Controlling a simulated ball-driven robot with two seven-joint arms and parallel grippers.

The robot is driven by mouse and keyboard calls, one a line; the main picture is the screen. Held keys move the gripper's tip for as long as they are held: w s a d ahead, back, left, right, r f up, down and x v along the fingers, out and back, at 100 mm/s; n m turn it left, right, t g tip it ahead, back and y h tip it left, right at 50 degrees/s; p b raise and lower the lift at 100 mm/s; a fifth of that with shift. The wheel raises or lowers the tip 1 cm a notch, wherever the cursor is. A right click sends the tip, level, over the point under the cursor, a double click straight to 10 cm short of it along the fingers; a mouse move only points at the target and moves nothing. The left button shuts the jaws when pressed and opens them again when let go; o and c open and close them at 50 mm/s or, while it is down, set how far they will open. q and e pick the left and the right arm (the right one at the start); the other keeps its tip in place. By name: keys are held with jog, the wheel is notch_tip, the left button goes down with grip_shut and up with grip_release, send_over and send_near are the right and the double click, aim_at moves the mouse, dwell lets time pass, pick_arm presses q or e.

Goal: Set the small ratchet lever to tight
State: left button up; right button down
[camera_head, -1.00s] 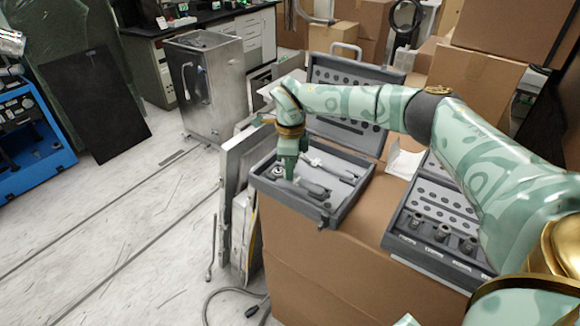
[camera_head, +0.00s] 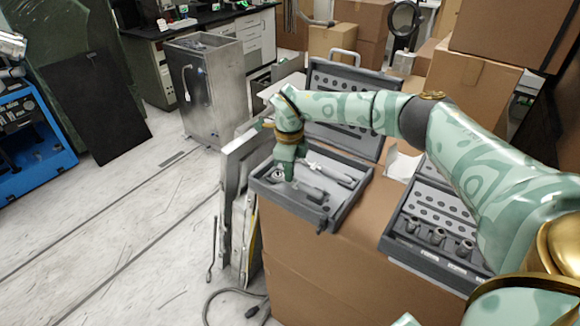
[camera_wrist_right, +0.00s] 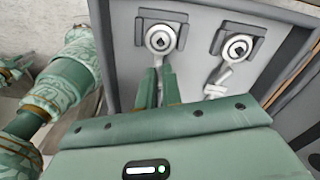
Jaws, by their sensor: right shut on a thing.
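An open grey case (camera_head: 335,222) stands on a cardboard box, with two metal ratchets lying in its tray. The left ratchet (camera_head: 278,174) is partly hidden by my right gripper; the right ratchet (camera_head: 330,171) lies beside it. In the right wrist view, the left ratchet's round head (camera_wrist_right: 162,39) and the right one's head (camera_wrist_right: 238,47) sit in dark holders. My right gripper (camera_head: 288,174) points down into the tray. Its fingers (camera_wrist_right: 160,88) are shut at the left ratchet, just below its head, on its small lever. The fingers hide the lever, so its setting cannot be told.
A second open case (camera_head: 425,255) with several sockets stands to the right on the same box. The first case's raised lid (camera_head: 345,105) is behind my wrist. Flat panels (camera_head: 238,185) lean at the box's left side. The floor further left is mostly clear.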

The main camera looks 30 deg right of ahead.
jog(key=m+p, duration=0.3)
jog(key=m, duration=0.1)
jog(key=shift+s+a+r+p, duration=0.1)
jog(key=shift+a+r+p, duration=0.05)
jog(key=shift+r+p, duration=0.15)
jog(key=m+p, duration=0.2)
jog(key=m, duration=0.1)
jog(key=shift+a+f+m, duration=0.15)
jog(key=shift+m, duration=0.15)
jog(key=shift+a+f+m+p, duration=0.1)
jog(key=shift+m+p, duration=0.5)
jog(key=shift+m, duration=0.3)
jog(key=c, duration=1.6)
grip_release()
jog(key=shift+o, duration=0.2)
